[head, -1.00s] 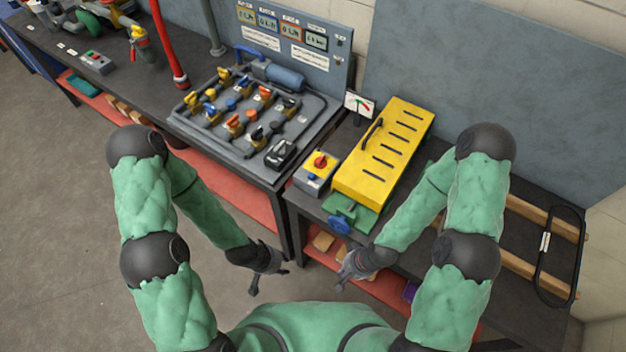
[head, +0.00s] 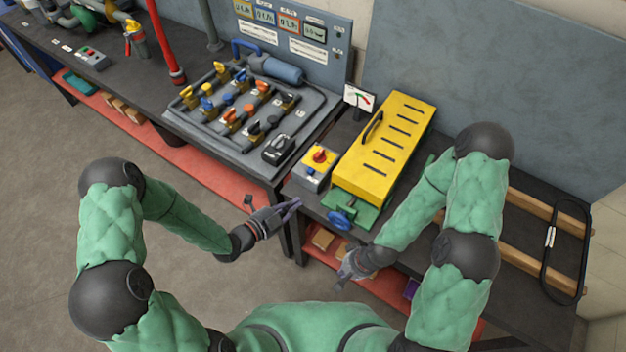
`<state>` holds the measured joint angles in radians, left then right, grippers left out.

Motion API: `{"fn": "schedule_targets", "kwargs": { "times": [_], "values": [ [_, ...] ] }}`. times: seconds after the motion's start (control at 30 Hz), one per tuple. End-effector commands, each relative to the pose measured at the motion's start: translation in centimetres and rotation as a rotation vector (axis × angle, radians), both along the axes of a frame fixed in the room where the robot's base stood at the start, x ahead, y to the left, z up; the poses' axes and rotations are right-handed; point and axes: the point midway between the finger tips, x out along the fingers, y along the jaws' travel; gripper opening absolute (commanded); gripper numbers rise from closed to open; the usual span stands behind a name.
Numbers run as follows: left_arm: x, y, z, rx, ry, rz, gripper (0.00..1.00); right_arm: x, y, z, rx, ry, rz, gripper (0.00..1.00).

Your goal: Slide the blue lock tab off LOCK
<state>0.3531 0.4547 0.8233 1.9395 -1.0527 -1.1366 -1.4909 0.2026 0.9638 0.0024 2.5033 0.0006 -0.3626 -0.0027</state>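A blue lock tab marked LOCK cannot be made out for certain at this size. A grey switch box (head: 313,172) with a yellow face and a red knob (head: 320,156) stands at the bench's front edge, left of the yellow cover. A blue handwheel (head: 341,218) sits on the green base in front of that cover. My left gripper (head: 293,206) is open and empty, its fingers pointing right, in front of the switch box and apart from it. My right gripper (head: 347,284) looks open and empty, low in front of the bench.
The long yellow slotted cover (head: 384,150) with a black handle stands right of the switch box, a small gauge (head: 358,98) behind. A valve panel (head: 243,113) lies to the left. A black belt (head: 550,238) and wooden rails (head: 505,250) lie at right.

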Motion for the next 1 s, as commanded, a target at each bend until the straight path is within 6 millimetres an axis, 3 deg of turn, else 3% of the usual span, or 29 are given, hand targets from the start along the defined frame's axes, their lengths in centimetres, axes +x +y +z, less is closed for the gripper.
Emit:
{"fn": "schedule_targets", "kwargs": {
  "times": [0.1, 0.33, 0.83, 1.0],
  "values": [
    [-0.5, -0.5, 1.5, 0.042, -0.191, -0.067, 0.00, 0.0, 0.0, -0.4, 0.000, 0.000, 0.000, 0.00],
    [-1.4, -1.1, 3.4, 0.090, -0.419, -0.137, 0.00, 0.0, 0.0, -0.7, 0.000, 0.000, 0.000, 0.00],
    [-1.6, -1.4, 3.8, 0.098, -0.463, -0.150, 0.00, 0.0, 0.0, -0.7, 0.000, 0.000, 0.000, 0.00],
    [-1.0, -2.3, 3.8, 0.098, -0.464, -0.152, 0.00, 0.0, 0.0, -0.8, 0.000, 0.000, 0.000, 0.00]
  ]
}}
